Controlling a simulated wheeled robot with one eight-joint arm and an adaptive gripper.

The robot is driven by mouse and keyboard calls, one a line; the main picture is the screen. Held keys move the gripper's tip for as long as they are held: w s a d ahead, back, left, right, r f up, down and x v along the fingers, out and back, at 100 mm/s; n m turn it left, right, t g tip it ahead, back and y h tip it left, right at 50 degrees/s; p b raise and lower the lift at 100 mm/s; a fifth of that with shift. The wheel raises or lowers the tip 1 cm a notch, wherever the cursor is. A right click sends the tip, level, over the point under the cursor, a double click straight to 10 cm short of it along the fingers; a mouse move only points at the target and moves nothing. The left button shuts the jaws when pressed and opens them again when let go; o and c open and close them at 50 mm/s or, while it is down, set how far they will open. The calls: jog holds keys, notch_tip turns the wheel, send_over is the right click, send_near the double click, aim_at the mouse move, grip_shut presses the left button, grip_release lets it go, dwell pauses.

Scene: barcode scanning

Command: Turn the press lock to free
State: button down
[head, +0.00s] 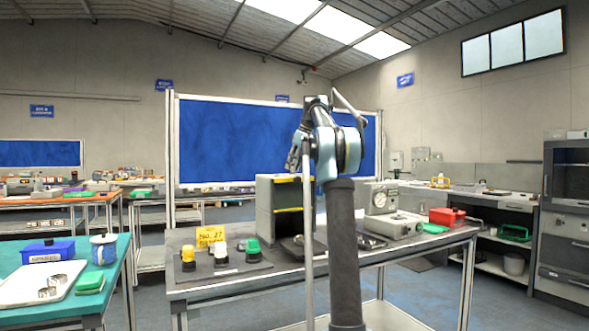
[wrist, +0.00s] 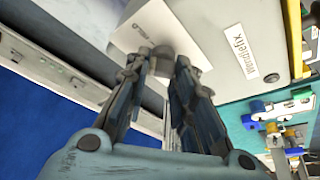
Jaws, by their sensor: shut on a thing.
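In the wrist view my gripper (wrist: 161,64) has its two dark fingers closed on a small grey knob (wrist: 162,48). The knob sits against a pale box-like body (wrist: 215,30), which carries a white label reading something like "Wendlefix". I take the knob to be the press lock; its turn position cannot be read, as the fingers cover its sides. In the head view my gripper (head: 293,160) is raised at the end of my arm, seen small and from the side. The knob cannot be made out in the head view.
A grey open cabinet with yellow edges (head: 263,217) stands behind my arm on the middle table (head: 215,287). A machine with a dial (head: 394,225) and a red box (head: 441,216) are to its right. Blue, green and white parts (wrist: 285,110) lie at right in the wrist view.

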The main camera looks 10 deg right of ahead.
jog(key=c, duration=2.4)
grip_release()
jog(key=n, duration=0.2)
jog(key=n+g, duration=0.1)
jog(key=n, duration=0.2)
jog(key=shift+w+d+n+g+y, duration=0.3)
jog(key=shift+w+g+y, duration=0.05)
jog(key=shift+g+y, duration=0.05)
jog(key=c, duration=2.4)
grip_release()
jog(key=shift+w+a+n+g, duration=0.1)
jog(key=shift+n+g, duration=0.8)
jog(key=shift+n, duration=1.3)
jog(key=c, duration=2.4)
grip_release()
jog(key=shift+n, duration=0.3)
jog(key=c, duration=2.4)
grip_release()
jog(key=c, duration=1.4)
grip_release()
jog(key=shift+w+f, duration=0.15)
jog(key=shift+s, duration=0.2)
